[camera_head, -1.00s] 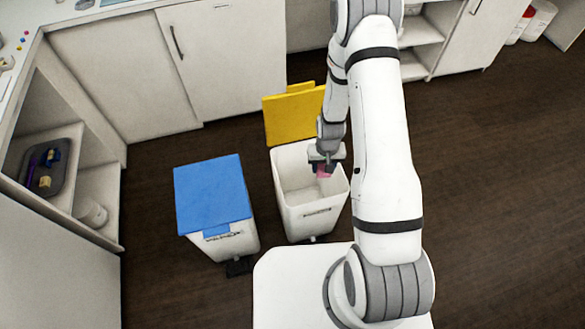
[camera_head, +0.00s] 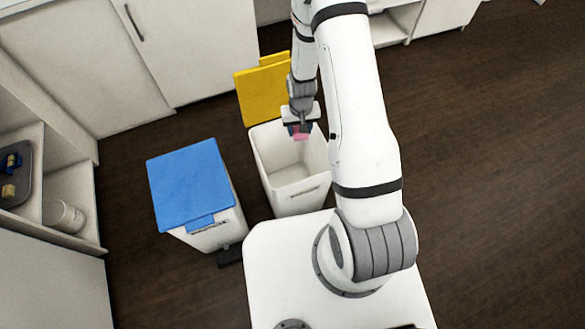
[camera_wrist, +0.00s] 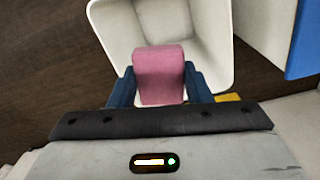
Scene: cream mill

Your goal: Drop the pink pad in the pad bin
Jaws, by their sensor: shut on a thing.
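My gripper (camera_head: 300,130) is shut on the pink pad (camera_wrist: 160,74), which sits between the two blue fingers in the wrist view. In the head view only a small part of the pink pad (camera_head: 301,136) shows below the gripper. They are over the back right part of an open white bin (camera_head: 265,153) with its yellow lid (camera_head: 264,93) raised. In the wrist view the open bin (camera_wrist: 112,22) lies beyond the pad, and its inside looks empty where visible. The label on the bin is too small to read.
A white bin with a shut blue lid (camera_head: 189,185) stands left of the open bin. White cabinets (camera_head: 190,50) are behind. A shelf unit at the left holds a grey tray (camera_head: 22,190) and a white container (camera_head: 66,216). Dark floor (camera_head: 480,180) is clear at the right.

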